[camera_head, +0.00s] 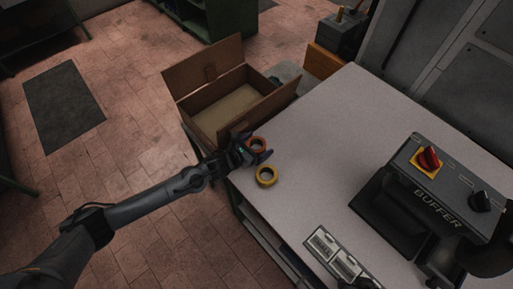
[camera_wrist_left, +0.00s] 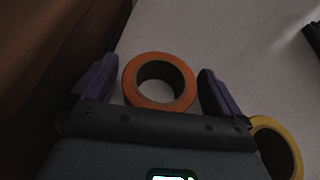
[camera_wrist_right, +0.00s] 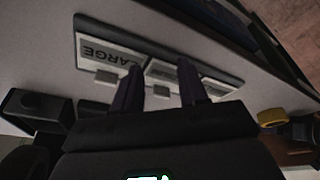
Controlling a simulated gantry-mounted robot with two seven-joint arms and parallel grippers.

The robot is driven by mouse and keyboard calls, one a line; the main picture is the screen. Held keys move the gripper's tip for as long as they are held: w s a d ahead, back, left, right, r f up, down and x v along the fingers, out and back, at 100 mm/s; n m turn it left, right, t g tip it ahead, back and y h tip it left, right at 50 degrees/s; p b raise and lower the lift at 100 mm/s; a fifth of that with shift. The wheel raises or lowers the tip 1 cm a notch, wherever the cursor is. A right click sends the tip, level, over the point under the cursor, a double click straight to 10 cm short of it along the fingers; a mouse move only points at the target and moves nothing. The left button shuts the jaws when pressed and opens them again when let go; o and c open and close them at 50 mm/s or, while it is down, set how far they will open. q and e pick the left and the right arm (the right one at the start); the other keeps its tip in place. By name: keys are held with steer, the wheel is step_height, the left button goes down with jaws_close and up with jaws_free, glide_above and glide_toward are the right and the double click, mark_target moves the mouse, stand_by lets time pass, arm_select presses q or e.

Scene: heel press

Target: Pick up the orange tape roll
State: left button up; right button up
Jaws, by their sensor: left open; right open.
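The orange tape roll (camera_head: 257,144) lies flat at the left edge of the white table, partly hidden by my left gripper in the head view. My left gripper (camera_head: 258,154) is open over it. In the left wrist view the orange tape roll (camera_wrist_left: 160,103) sits between the two spread purple fingers (camera_wrist_left: 162,88), with a gap on each side. My right gripper (camera_wrist_right: 158,88) shows only in the right wrist view. It is open and empty, its fingers apart in front of the label plates.
A yellow tape roll (camera_head: 266,176) lies close to the orange one; it also shows in the left wrist view (camera_wrist_left: 277,149). An open cardboard box (camera_head: 261,116) stands just behind. The buffer machine (camera_head: 422,207) and label plates (camera_head: 333,253) are to the right. The table's middle is clear.

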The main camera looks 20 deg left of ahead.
arm_select(q)
steer(key=c, duration=1)
steer(key=shift+r, duration=0.1)
